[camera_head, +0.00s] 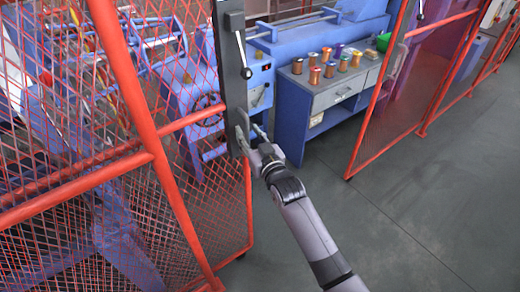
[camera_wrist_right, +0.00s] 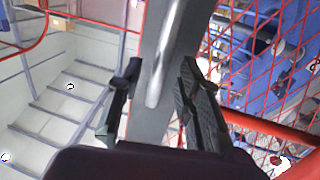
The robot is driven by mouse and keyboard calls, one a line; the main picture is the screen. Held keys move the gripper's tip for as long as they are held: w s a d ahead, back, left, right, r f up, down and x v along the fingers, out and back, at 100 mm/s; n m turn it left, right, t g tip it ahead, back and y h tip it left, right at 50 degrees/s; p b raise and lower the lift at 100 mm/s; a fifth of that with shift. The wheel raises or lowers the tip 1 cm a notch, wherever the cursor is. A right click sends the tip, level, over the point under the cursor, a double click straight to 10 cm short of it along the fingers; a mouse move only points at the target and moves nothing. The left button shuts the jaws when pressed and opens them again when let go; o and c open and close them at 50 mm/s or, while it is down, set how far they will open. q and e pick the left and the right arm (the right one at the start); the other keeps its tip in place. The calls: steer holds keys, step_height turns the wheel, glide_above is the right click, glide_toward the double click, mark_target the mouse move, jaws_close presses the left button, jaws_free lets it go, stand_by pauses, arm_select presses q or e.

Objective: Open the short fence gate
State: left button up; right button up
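A red mesh fence panel (camera_head: 205,215) stands at the left in the head view, with a tall dark grey plate (camera_head: 232,40) along its right edge. The plate carries a lever (camera_head: 243,55) near the top and a pale bar handle (camera_head: 243,119) lower down. My right gripper (camera_head: 250,130) is at this lower handle. In the right wrist view, the silver handle (camera_wrist_right: 167,50) runs between the two spread fingers of the gripper (camera_wrist_right: 160,76), and gaps show beside it. Whether either finger touches it is unclear. My left gripper is out of view.
Another red mesh panel (camera_head: 385,100) with a handle (camera_head: 398,62) stands to the right, across an open gap. Behind the gap is a blue cabinet (camera_head: 292,120) with several coloured spools on top. Blue machinery is behind the left mesh. The grey floor (camera_head: 430,215) at right is clear.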

steer(key=v, duration=1)
steer(key=shift+w, duration=0.1)
steer(key=s+d+f+m+g+h, duration=0.1)
steer(key=s+d+f+g+h, duration=0.3)
steer(key=f, duration=0.9)
steer(key=s+d+f+g+y, duration=0.1)
steer(key=s+d+f, duration=0.3)
steer(key=f, duration=0.8)
steer(key=s+d+f+m+g+h, duration=0.15)
steer(key=s+f, duration=0.45)
steer(key=f, duration=0.7)
steer(key=s+d+f+g+h, duration=0.1)
steer(key=s+d+f+g, duration=0.2)
steer(key=s, duration=0.9)
steer(key=s+d+f+g+h, duration=0.1)
steer(key=s+d+f+g, duration=0.2)
steer(key=s+f, duration=0.6)
steer(key=s+d+f+g+h, duration=0.1)
steer(key=s+d+f+g, duration=0.2)
steer(key=s, duration=1.2)
steer(key=d+f, duration=0.3)
steer(key=shift+d+f, duration=0.25)
steer(key=shift+d, duration=0.05)
